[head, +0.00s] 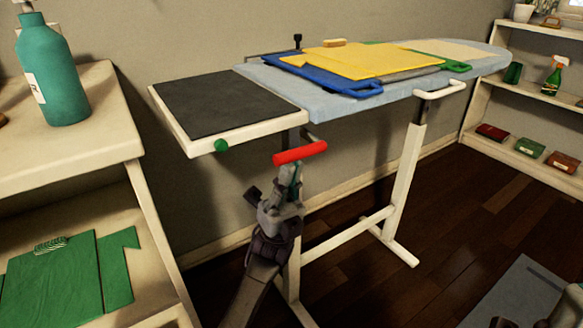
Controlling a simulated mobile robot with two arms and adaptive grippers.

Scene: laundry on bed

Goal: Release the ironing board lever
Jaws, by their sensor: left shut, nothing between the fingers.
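The ironing board (330,101) has a light blue cover and a white metal stand. A red lever handle (300,153) sticks out below its near end, beside the dark rest plate (228,101). My left gripper (292,173) is directly below the red handle, pointing up at it. It is shut and empty, and its fingertips are close to the handle's underside; I cannot tell if they touch. Parts of my right arm (572,305) show at the bottom right corner; its fingers cannot be made out.
A shelf unit (90,100) with a teal pump bottle (50,75) stands at left. A white shelf (530,100) stands at back right. The wooden floor between is mostly clear.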

